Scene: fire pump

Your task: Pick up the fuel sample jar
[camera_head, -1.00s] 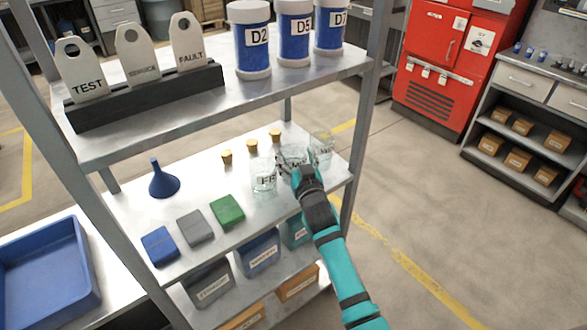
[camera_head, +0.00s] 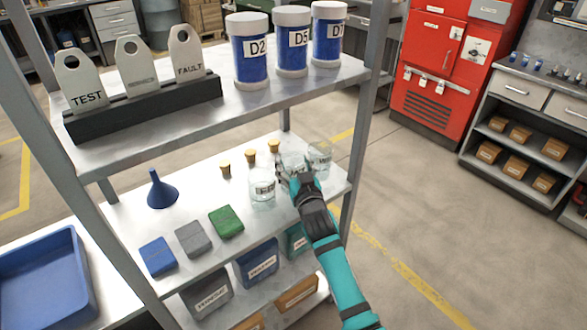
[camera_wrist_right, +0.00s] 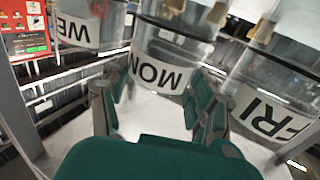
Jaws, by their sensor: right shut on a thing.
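Clear glass jars stand near the right end of the middle shelf (camera_head: 200,240). The middle jar (camera_head: 293,160) has a white label that reads MON in the right wrist view (camera_wrist_right: 160,72). My right gripper (camera_head: 289,176) is shut on this jar, its fingers on either side. The jar looks upright; whether its base is off the shelf, I cannot tell. The jar (camera_head: 262,188) to its left reads FRI in the wrist view (camera_wrist_right: 272,105). The jar (camera_head: 319,157) to its right reads WE, partly cut off (camera_wrist_right: 75,28). My left gripper is out of view.
Cork stoppers (camera_head: 249,157) stand behind the jars. A blue funnel (camera_head: 162,190) and blue, grey and green blocks (camera_head: 226,222) lie left on the shelf. The upper shelf (camera_head: 150,140) holds blue containers (camera_head: 250,55); a grey post (camera_head: 366,110) stands close on the right.

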